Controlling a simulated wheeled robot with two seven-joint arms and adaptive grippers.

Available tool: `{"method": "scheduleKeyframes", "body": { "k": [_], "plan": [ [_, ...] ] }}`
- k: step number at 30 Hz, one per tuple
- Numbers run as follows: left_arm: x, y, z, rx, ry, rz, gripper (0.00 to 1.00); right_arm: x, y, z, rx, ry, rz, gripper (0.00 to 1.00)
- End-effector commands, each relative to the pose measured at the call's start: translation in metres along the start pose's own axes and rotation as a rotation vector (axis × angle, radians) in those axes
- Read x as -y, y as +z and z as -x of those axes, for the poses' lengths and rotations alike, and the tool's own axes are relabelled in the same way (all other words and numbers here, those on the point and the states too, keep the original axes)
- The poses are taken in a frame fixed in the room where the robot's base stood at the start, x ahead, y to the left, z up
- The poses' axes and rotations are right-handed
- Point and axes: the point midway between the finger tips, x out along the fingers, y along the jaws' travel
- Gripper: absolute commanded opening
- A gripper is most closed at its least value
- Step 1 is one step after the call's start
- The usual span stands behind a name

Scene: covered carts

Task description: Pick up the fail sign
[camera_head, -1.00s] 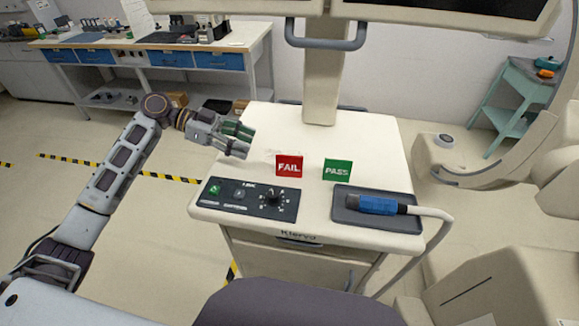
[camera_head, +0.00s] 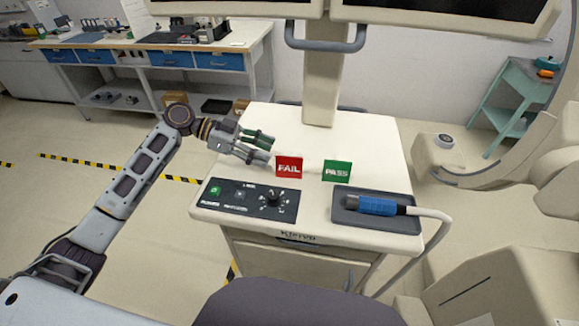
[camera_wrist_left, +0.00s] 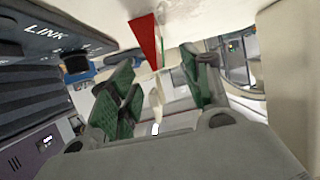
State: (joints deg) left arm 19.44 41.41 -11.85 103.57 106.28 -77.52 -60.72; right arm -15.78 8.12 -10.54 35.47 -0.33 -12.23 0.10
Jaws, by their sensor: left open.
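The red fail sign (camera_head: 289,168) stands upright on the cream cart top (camera_head: 375,140), with white lettering facing me. In the left wrist view the red sign (camera_wrist_left: 147,40) shows as a narrow slanted panel near the top, beyond the fingers. My left gripper (camera_head: 265,148) is open and empty, with green finger pads, just left of the fail sign and apart from it. Its open fingers also show in the left wrist view (camera_wrist_left: 160,95). The green pass sign (camera_head: 337,171) stands to the right of the fail sign. My right gripper is not in view.
A black control panel with a knob (camera_head: 248,199) lies at the cart's front left. A dark tray (camera_head: 350,215) with a blue-handled probe (camera_head: 377,206) is at front right. A monitor column (camera_head: 322,85) rises at the back. The cart top behind the signs is clear.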

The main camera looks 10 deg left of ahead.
Motion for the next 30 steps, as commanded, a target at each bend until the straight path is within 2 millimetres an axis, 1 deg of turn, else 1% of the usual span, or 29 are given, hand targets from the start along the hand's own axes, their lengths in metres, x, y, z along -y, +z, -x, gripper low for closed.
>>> {"method": "scheduleKeyframes", "body": {
  "k": [3,6,10,23,26,30],
  "plan": [
    [0.0,-0.002,-0.015,-0.003,0.001,0.0,0.48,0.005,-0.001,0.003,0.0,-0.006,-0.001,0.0],
    [0.0,-0.001,-0.024,-0.001,0.0,-0.001,0.48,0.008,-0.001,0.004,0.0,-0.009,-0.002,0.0],
    [0.0,-0.001,-0.029,-0.001,0.0,0.0,0.48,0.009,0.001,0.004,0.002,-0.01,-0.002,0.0],
    [-0.001,-0.001,-0.033,-0.001,0.001,0.0,0.48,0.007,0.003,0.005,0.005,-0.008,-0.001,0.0],
    [-0.003,-0.002,-0.04,-0.001,0.002,0.0,0.48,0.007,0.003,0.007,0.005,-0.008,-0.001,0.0],
    [-0.006,-0.003,-0.054,-0.001,0.002,0.0,0.48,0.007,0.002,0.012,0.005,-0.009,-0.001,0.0]
  ]
}}
